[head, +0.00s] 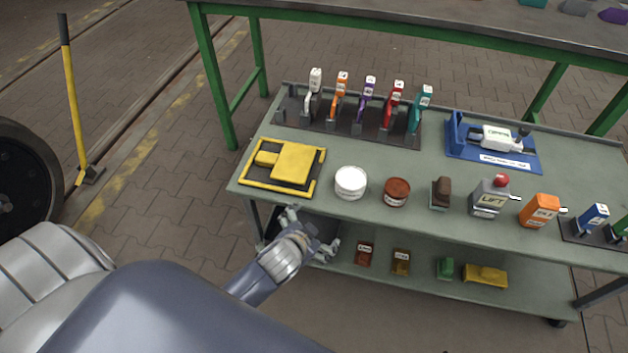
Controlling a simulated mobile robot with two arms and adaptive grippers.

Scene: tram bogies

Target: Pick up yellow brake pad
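A yellow block with a smaller raised part (296,161) lies on a dark mat with a yellow border (309,189), at the left end of the cart's top. Another yellow block (485,275) lies on the cart's lower shelf at the right. I cannot tell for sure which of them is the brake pad. My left gripper (312,231) is in front of the cart's left part, below the top's front edge. Its fingers look spread apart with nothing between them, and it appears apart from both yellow blocks. My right gripper is not in view.
Small blocks lie on the lower shelf (425,276). A green-legged bench (212,75) stands behind.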

